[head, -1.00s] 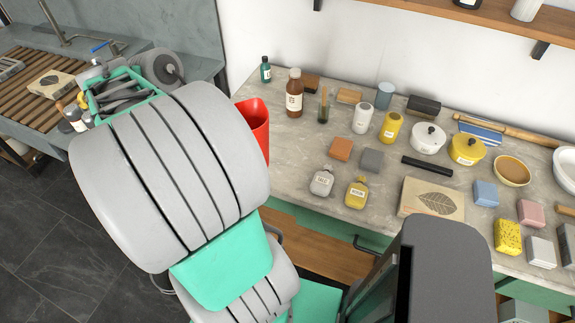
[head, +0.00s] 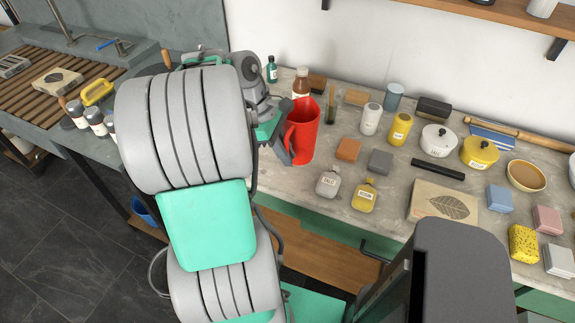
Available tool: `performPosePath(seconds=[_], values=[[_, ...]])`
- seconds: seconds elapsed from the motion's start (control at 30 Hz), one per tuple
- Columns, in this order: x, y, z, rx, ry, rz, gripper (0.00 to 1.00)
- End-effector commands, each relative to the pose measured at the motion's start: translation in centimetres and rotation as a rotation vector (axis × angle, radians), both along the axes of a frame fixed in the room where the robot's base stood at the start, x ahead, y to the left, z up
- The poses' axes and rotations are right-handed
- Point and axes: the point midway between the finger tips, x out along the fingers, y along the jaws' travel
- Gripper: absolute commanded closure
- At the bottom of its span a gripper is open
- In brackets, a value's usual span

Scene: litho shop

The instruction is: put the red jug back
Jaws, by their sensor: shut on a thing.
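The red jug (head: 304,137) is upright at the left end of the stone worktop, in front of the brown bottle. Its handle side faces my arm. My gripper (head: 286,140) is at the jug's left side, shut on it. My arm hides part of the gripper and the fingertips. I cannot tell whether the jug's base touches the worktop.
Behind the jug stand a brown bottle (head: 301,82) and a small green bottle (head: 271,69). To its right are a brush (head: 330,104), an orange block (head: 348,149), a grey bottle (head: 328,183) and a yellow bottle (head: 365,195). The worktop's front left strip (head: 290,185) is clear.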

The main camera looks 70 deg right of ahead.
Motion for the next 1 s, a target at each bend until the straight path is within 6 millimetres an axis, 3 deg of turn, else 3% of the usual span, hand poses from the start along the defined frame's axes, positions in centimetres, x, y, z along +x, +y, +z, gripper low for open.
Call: performPosePath(seconds=[0.2,0.37,0.73,0.77,1.0], values=[[0.0,-1.6,-1.9,-0.002,0.0,-0.002,1.0],[0.1,-1.5,-4.6,-0.003,-0.001,-0.001,1.0],[0.1,-1.5,-5.0,-0.004,-0.002,-0.001,1.0],[0.1,-1.5,-5.0,-0.002,-0.001,0.0,0.86],[0.1,-1.5,-5.0,-0.001,-0.001,0.0,0.67]])
